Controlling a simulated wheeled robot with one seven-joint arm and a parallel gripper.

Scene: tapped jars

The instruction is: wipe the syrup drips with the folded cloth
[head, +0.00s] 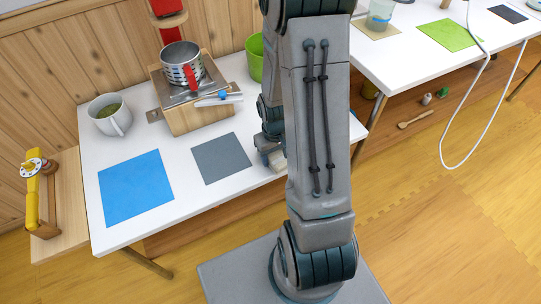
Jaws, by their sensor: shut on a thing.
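My gripper (270,146) is low over the white table, just right of the grey mat, and partly hidden behind my own arm. It is shut on a small pale beige thing (274,161), which looks like the folded cloth. The cloth is at or just above the table top; I cannot tell whether it touches. I see no syrup drips on the visible table top; my arm hides the part to the right of the gripper.
A grey mat (221,158) and a blue mat (135,187) lie left of the gripper. Behind are a pale mug (110,115), a wooden stand (200,117) with a metal cup (181,66), and a green bucket (255,58). A white cord (447,150) hangs at the right table.

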